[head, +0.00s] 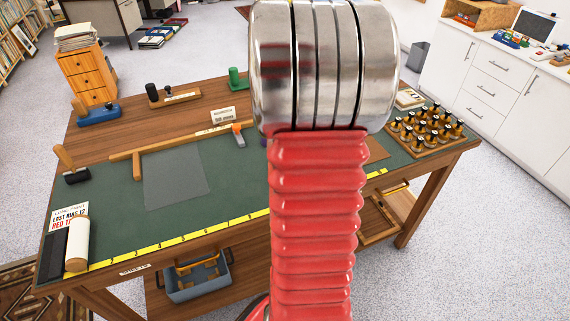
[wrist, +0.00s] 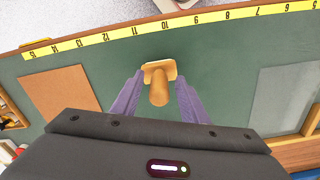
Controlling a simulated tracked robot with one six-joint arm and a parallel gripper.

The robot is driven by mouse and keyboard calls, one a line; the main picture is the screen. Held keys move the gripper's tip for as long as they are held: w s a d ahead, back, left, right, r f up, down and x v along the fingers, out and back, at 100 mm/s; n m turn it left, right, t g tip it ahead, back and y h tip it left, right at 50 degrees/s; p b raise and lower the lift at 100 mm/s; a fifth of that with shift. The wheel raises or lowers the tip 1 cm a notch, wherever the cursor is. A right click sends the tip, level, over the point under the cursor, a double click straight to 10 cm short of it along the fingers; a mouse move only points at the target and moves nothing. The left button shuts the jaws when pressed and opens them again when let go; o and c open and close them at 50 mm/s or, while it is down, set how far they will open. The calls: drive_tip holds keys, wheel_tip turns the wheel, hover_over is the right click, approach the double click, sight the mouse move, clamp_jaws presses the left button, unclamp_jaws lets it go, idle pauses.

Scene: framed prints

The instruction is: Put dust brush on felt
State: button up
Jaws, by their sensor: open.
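In the wrist view, the dust brush (wrist: 159,92), a tan wooden handle on a wider pale head, stands on the green table mat. My gripper (wrist: 160,76) is open, its two purple fingers on either side of the brush, with gaps visible between. Whether the fingers are level with the handle is hard to tell. In the head view my red arm hides the brush and nearly all of the gripper. A grey square sheet that looks like the felt (head: 175,178) lies flat on the mat left of my arm; part of it shows at right in the wrist view (wrist: 286,98).
A wooden T-square (head: 165,146) lies along the felt's back and left edges. A brown square (wrist: 60,92) lies on the brush's other side. A yellow ruler strip (head: 180,236) runs along the front. A rack of dark-knobbed tools (head: 428,131) stands at right.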

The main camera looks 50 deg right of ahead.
wheel_tip(320, 180, up, 9)
drive_tip(key=shift+f, duration=0.1)
idle(0.6)
idle(0.3)
drive_tip(key=shift+w+a, duration=0.1)
drive_tip(key=shift+a, duration=0.2)
drive_tip(key=w+a+r+n+t+h, duration=0.1)
drive_tip(key=w+a+r+n, duration=0.1)
drive_tip(key=a, duration=0.8)
drive_tip(key=w+a+r+n+t, duration=0.1)
drive_tip(key=a+r+n, duration=0.15)
drive_tip(key=a, duration=0.65)
drive_tip(key=s+a+n+t, duration=0.1)
drive_tip(key=s+a+n, duration=0.1)
drive_tip(key=a, duration=0.6)
drive_tip(key=s+a+f+n+t+y, duration=0.1)
drive_tip(key=s+a+n+t, duration=0.1)
drive_tip(key=a, duration=0.7)
drive_tip(key=shift+s+a+f+n+t, duration=0.15)
drive_tip(key=shift+s+f+n+t, duration=0.15)
drive_tip(key=shift+s+n, duration=0.5)
